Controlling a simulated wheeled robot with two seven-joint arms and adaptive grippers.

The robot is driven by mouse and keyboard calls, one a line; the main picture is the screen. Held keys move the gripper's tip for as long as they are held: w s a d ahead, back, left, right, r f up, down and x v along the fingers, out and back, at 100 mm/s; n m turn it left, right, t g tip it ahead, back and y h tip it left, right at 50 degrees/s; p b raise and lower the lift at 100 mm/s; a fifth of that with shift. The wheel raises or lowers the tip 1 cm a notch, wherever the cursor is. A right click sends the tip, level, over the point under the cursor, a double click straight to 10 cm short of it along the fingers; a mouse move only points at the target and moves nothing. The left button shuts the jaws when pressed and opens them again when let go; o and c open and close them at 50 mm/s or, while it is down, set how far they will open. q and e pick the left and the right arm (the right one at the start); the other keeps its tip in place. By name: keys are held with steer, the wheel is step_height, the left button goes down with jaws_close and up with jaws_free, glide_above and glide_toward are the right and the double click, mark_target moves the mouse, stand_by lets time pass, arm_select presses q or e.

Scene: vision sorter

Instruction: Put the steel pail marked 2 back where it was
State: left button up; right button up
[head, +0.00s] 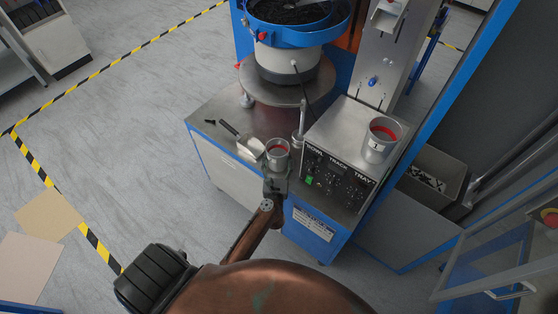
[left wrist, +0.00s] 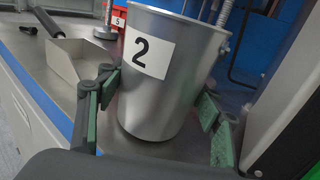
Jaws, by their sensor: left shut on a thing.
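The steel pail marked 2 (left wrist: 165,75) is upright between the green-padded fingers of my left gripper (left wrist: 155,118) in the left wrist view. Its black 2 on a white label faces the camera. In the head view the pail (head: 278,148) shows red inside, above the front of the steel worktop (head: 216,108). My left gripper (head: 276,180) is shut on it from the front. I cannot tell whether the pail's base touches the worktop. My right gripper is not in view.
A metal scoop (head: 250,149) lies just left of the pail. Right of it stands a control box (head: 335,150) with another steel pail (head: 379,143) on top. A thin post (head: 300,122) rises close behind. A blue-rimmed feeder bowl (head: 296,35) stands at the back.

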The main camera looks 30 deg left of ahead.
arm_select(q)
steer(key=shift+f, duration=0.15)
steer(key=shift+f, duration=0.15)
steer(key=o, duration=1.9)
steer(key=shift+s+r, duration=0.1)
steer(key=shift+r, duration=0.1)
steer(key=v, duration=1.2)
